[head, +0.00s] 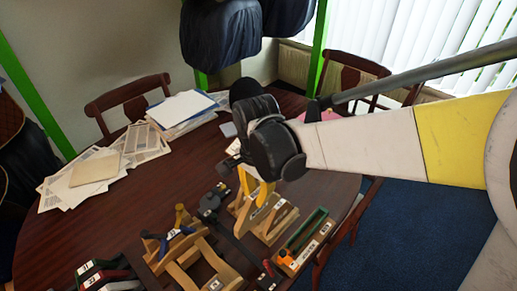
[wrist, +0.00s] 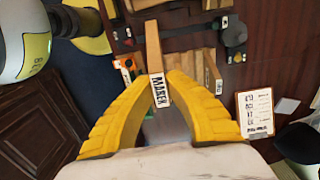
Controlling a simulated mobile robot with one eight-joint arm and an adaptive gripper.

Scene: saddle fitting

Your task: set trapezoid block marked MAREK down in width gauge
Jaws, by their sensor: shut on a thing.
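My gripper (wrist: 160,90) is shut on the trapezoid block (wrist: 153,50), a pale wooden piece with a white MAREK label facing the wrist camera. The block sticks out beyond the yellow fingertips. In the head view, my gripper (head: 256,190) points down over a wooden fixture (head: 279,224) with a white label, probably the width gauge. In the wrist view, wooden parts (wrist: 205,62) lie behind the block. I cannot tell whether the block touches them. The block's far end and the gauge's opening are partly hidden.
A wooden frame (head: 172,263) with blue and yellow clamps stands left of the fixture. A green-edged wooden tray (head: 305,246) lies to its right. Papers (head: 110,163) cover the table's back left. The dark table (head: 150,205) is bare at centre left. Chairs surround it.

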